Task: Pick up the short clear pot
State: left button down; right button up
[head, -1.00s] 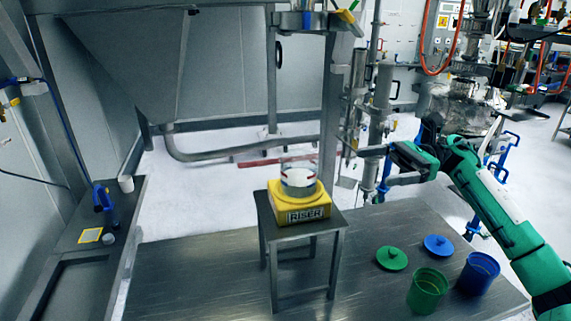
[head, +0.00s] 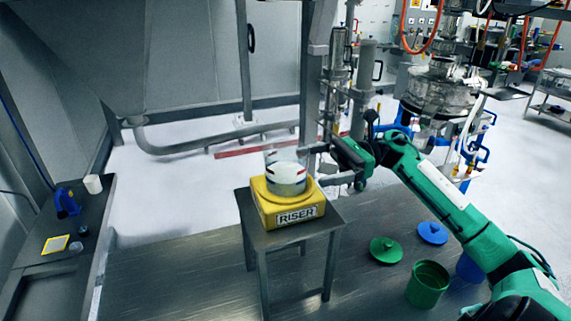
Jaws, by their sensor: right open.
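The short clear pot (head: 287,180) stands upright on the yellow riser (head: 289,212), which is marked RISER and sits on a small metal stand (head: 252,229). The pot is see-through, with red marks and something pale at its base. My right gripper (head: 318,166) is open just right of the pot, its fingers pointing left toward it. One finger is near rim height and the other is lower, by the riser. I cannot tell whether a finger touches the pot. My left gripper is out of view.
A green lid (head: 385,250), blue lid (head: 432,233) and green container (head: 428,285) are on the table at right. A blue container (head: 467,268) is partly behind my right arm. A side bench at left holds a white cup (head: 93,184) and a blue tool (head: 67,203).

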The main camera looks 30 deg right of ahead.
aim_at(294, 168)
jog(key=shift+w+a, duration=0.1)
jog(key=shift+a, duration=0.3)
jog(key=p+x, duration=0.4)
jog(key=shift+w+a+r, duration=0.1)
jog(key=shift+w, duration=0.1)
jog(key=shift+a, duration=0.35)
jog(key=shift+w+f, duration=0.1)
jog(key=shift+f, duration=0.1)
jog(key=c, duration=0.9)
jog(key=shift+c, duration=0.7)
jog(key=shift+r, duration=0.1)
